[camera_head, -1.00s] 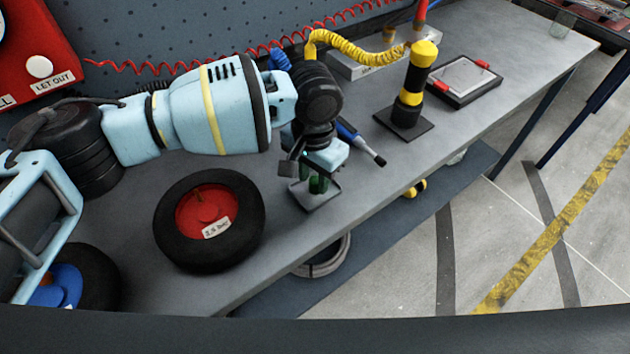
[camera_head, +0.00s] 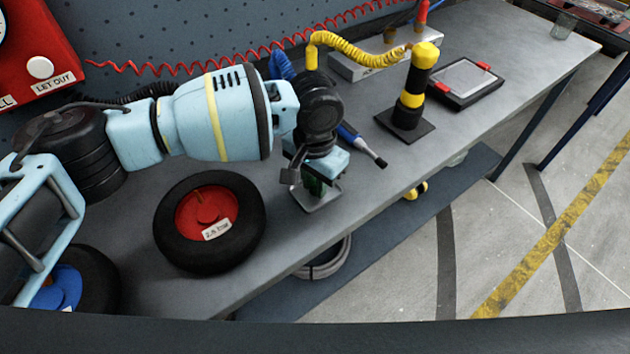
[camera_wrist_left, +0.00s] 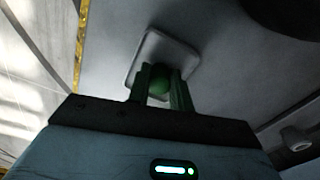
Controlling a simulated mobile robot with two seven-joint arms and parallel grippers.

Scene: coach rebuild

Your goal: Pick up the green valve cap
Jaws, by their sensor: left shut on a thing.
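The green valve cap (camera_wrist_left: 160,82) shows in the left wrist view between the two fingers of my left gripper (camera_wrist_left: 160,90). The gripper is shut on it. Below the cap is a small pale square tray (camera_wrist_left: 150,48) with a raised rim. In the head view my left gripper (camera_head: 316,187) points down over the tray (camera_head: 328,202) near the bench's front edge. There the fingers and wrist mostly hide the cap. I cannot tell whether the cap still touches the tray. My right gripper is not in view.
A black tyre with a red hub (camera_head: 250,236) lies left of the tray. A blue-handled tool (camera_head: 362,146) lies just behind the gripper. A yellow-and-black post (camera_head: 415,85) and a tablet-like device (camera_head: 466,82) stand to the right on the grey bench.

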